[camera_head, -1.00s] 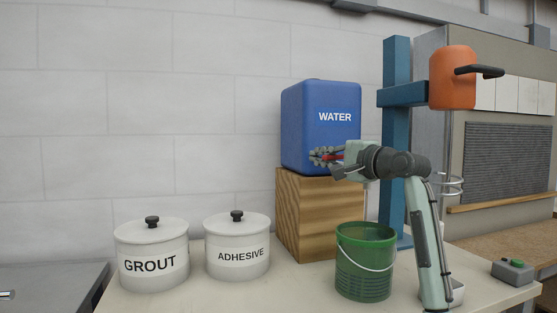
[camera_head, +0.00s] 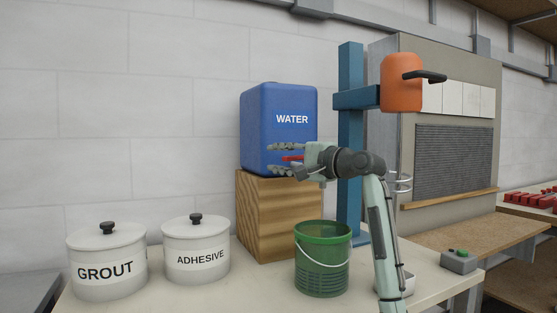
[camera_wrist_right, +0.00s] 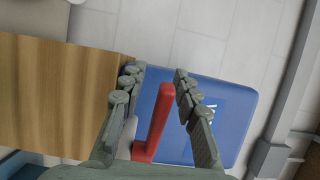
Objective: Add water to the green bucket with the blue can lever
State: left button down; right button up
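The blue can (camera_head: 262,130) marked WATER stands on a wooden block. Its red lever (camera_head: 291,158) is on the front, low down; in the wrist view the lever (camera_wrist_right: 155,118) lies between my fingers with gaps on both sides. My right gripper (camera_head: 272,158) is at the can's lower front, fingers spread around the lever without gripping it. The green bucket (camera_head: 322,270) stands upright on the counter in front of the block, below my right gripper. I cannot tell what is inside it. My left gripper is not in view.
White GROUT (camera_head: 106,265) and ADHESIVE (camera_head: 196,250) pots stand at left on the counter. The wooden block (camera_head: 280,215) supports the can. A blue post (camera_head: 350,120) with an orange container (camera_head: 401,82) rises behind my right arm. A grey button box (camera_head: 459,261) is at right.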

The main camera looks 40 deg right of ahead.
jog(key=s+d, duration=0.1)
jog(key=s, duration=1.1)
jog(key=shift+d, duration=0.1)
